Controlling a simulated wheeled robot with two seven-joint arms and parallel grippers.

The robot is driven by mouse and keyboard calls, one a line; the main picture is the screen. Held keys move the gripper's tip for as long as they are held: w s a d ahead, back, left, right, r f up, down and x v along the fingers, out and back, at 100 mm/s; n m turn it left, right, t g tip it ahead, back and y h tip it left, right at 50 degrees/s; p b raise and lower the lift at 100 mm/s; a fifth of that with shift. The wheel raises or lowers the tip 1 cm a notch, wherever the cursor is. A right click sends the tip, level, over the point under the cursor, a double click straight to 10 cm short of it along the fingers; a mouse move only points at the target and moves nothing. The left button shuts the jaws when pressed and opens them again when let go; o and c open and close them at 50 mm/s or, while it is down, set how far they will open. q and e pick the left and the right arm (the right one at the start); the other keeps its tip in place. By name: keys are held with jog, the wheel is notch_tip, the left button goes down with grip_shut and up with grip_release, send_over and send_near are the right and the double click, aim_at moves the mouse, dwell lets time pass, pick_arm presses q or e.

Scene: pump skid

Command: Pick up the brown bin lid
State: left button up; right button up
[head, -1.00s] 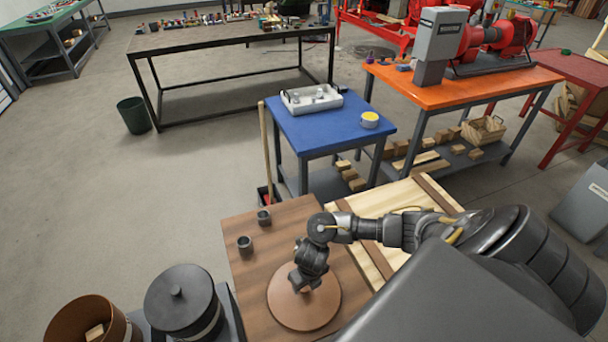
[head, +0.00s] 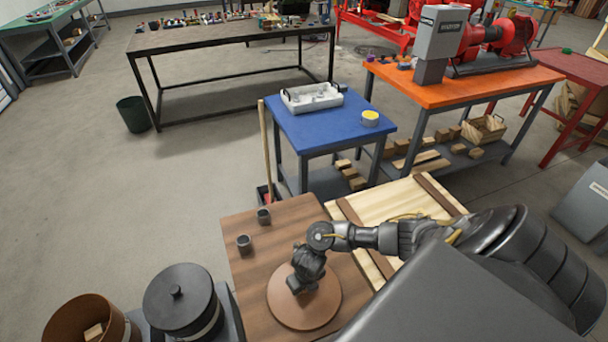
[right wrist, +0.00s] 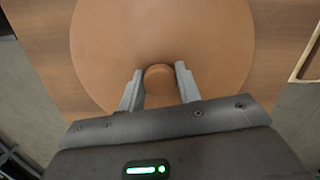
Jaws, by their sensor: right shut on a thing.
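The brown lid (head: 322,308) is a round disc over the wooden tabletop (head: 262,290), below my right arm. In the right wrist view the lid (right wrist: 205,35) fills the upper middle, with its small round knob (right wrist: 158,70) between the fingers. My right gripper (right wrist: 158,77) is shut on that knob. In the head view the gripper (head: 301,287) is partly hidden by my wrist. I cannot tell any gap between lid and tabletop. An open brown bin (head: 62,325) with a wooden block inside stands at bottom left. My left gripper is not in view.
A dark lidded bin (head: 180,297) stands beside the brown bin. Two small dark cups (head: 244,244) (head: 264,216) sit on the tabletop's left side. A pale wooden panel (head: 400,205) lies to the right. A blue table (head: 325,122) stands behind.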

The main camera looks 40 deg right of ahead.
jog(key=shift+r, duration=0.15)
jog(key=shift+w+r, duration=0.1)
jog(key=shift+r, duration=0.15)
notch_tip(320, 180, up, 2)
jog(key=shift+r+p, duration=0.15)
jog(key=shift+p, duration=0.4)
jog(key=s+a+r+p, duration=0.2)
jog(key=a+r+p, duration=0.2)
jog(key=a+r, duration=0.1)
jog(key=s+a+r+p, duration=0.3)
jog(key=a+r+p, duration=0.1)
jog(key=a, duration=0.3)
jog(key=shift+s+a+r, duration=0.35)
jog(key=shift+a+r, duration=0.05)
jog(key=shift+r, duration=0.1)
